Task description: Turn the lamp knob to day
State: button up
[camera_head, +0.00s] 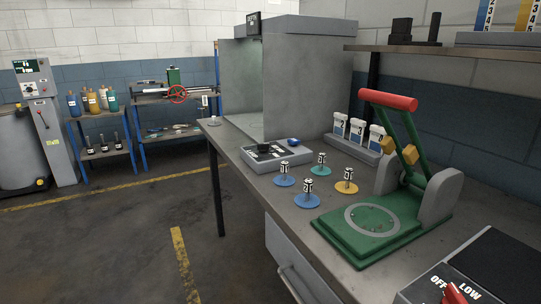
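A blue round part (293,141) is at the box's right rear. My gripper is not in view.
On the bench (258,185) stand several small labelled weights on coloured discs (309,201), a green press with a red handle (388,99), and a numbered rack (356,143). An OFF/LOW panel with a red knob (455,294) is at front right. The floor (110,240) at left is clear.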

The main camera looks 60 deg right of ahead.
aim_at(263, 148)
jog(key=z, duration=0.4)
jog(key=i+l+z, duration=0.25)
jog(key=z, duration=0.2)
jog(key=i+l+z, duration=0.15)
jog(key=i+z, duration=0.25)
jog(key=k+l, duration=0.05)
jog(key=k, duration=0.05)
